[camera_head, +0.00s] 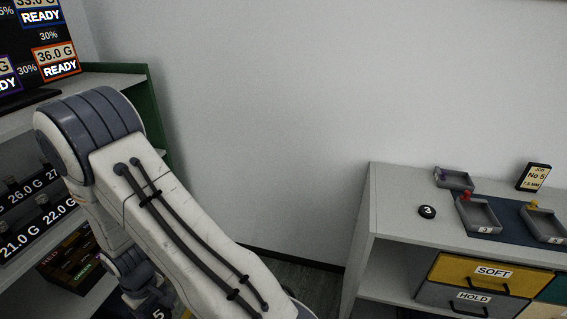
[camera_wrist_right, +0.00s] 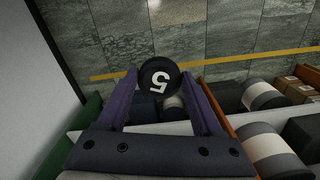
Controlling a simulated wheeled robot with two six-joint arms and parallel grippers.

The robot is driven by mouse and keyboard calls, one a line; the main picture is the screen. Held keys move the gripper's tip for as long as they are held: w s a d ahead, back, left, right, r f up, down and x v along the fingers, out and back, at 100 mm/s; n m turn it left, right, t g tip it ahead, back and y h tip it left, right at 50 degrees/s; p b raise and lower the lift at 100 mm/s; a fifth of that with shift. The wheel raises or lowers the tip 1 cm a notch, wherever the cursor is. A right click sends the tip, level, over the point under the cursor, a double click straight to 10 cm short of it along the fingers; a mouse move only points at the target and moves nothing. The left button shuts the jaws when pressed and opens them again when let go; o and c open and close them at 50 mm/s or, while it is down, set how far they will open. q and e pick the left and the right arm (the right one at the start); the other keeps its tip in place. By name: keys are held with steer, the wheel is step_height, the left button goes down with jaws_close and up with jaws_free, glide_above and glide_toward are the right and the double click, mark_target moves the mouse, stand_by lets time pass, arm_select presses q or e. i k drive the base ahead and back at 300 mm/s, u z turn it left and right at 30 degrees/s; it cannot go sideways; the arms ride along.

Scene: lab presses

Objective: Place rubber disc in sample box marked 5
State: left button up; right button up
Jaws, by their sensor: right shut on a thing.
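My right gripper (camera_wrist_right: 160,80) is shut on a black rubber disc (camera_wrist_right: 160,77) with a white 5, held between its two fingertips in the right wrist view. The disc also shows partly at the bottom edge of the head view (camera_head: 157,313), below my bent right arm. A sign (camera_head: 533,177) there reads No 5. My left gripper is out of view.
A black disc marked 3 (camera_head: 427,211) lies on the counter (camera_head: 400,190). Drawers marked SOFT (camera_head: 492,272) and HOLD (camera_head: 473,297) are below it. A shelf with weight readouts (camera_head: 40,214) stands at left. Black-and-white cylinders (camera_wrist_right: 265,95) lie beside the right gripper.

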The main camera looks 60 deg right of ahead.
mark_target(542, 228)
steer(key=u, duration=0.3)
steer(key=k, duration=2)
steer(key=z, duration=1.15)
